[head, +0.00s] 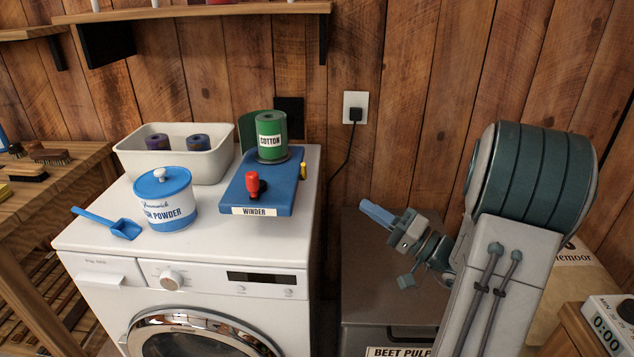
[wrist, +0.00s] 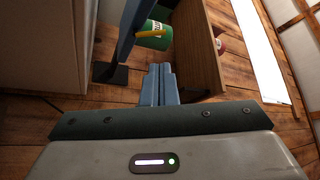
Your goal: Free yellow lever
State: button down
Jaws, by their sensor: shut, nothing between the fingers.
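The blue winder (head: 265,196) sits on the washing machine top, with a green cotton spool (head: 270,137) upright on it and a red knob (head: 252,184) near its front. The small yellow lever (head: 303,171) stands at the winder's right edge. In the wrist view the yellow lever (wrist: 154,34) shows ahead, in front of the green spool (wrist: 153,42), beyond my fingertips. My gripper (head: 376,212) is shut and empty, to the right of the winder and lower, apart from the lever; its closed blue fingers also show in the wrist view (wrist: 160,82).
On the washing machine (head: 215,235) are a white bin (head: 178,170) with two spools, a tub of powder (head: 165,205) and a blue scoop (head: 112,225). A cable hangs from a wall socket (head: 354,107). A grey beet pulp bin (head: 375,270) stands below my gripper. A shelf (head: 190,12) runs overhead.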

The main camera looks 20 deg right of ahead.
aim_at(305, 168)
jog(key=p+x, duration=0.1)
jog(key=x, duration=1.3)
jog(key=shift+a+p, duration=0.1)
jog(key=shift+p, duration=0.3)
jog(key=shift+r, duration=0.15)
